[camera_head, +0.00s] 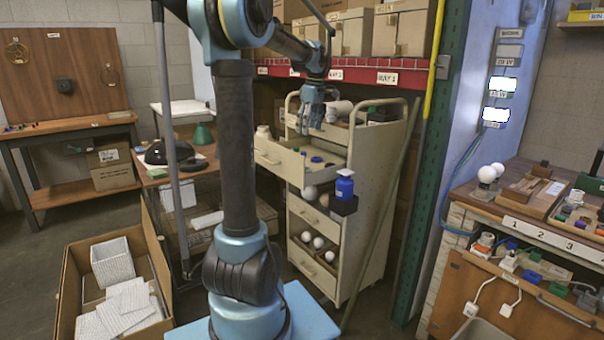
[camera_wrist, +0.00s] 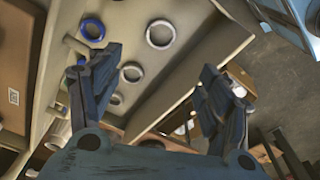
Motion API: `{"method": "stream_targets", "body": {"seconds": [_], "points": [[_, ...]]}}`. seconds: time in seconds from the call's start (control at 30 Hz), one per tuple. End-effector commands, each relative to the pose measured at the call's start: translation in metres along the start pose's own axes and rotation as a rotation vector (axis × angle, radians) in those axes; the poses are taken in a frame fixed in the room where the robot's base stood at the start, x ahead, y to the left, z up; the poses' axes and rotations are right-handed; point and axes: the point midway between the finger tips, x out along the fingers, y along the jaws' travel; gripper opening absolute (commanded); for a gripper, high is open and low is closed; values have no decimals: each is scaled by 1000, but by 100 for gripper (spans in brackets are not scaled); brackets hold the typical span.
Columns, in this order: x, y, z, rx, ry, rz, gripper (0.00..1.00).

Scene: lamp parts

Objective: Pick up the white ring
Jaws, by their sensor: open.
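In the wrist view, a white ring (camera_wrist: 160,34) lies flat in the open top drawer (camera_wrist: 205,45), between a blue ring (camera_wrist: 92,29) and the drawer's wall. A smaller pale ring (camera_wrist: 132,72) lies near my left finger. My gripper (camera_wrist: 160,62) is open and empty, its two fingers spread wide, with the white ring beyond the gap between the tips. In the head view my gripper (camera_head: 315,118) hangs above the open drawer (camera_head: 272,157) of the cream cart. The small parts inside are hard to tell apart there.
A blue bottle (camera_head: 344,184) stands in a dark holder on the cart's side. The cart's raised side panel (camera_head: 375,185) is right of the drawer. A red shelf edge (camera_head: 350,76) with boxes is behind. A cardboard box (camera_head: 75,295) stands left.

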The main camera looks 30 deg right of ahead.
Motion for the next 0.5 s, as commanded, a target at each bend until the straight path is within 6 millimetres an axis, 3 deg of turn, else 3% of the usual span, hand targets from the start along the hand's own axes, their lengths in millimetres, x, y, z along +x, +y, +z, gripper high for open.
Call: {"method": "stream_targets", "body": {"seconds": [0.5], "points": [[89,-2,-1,-1,0,0,72]]}}
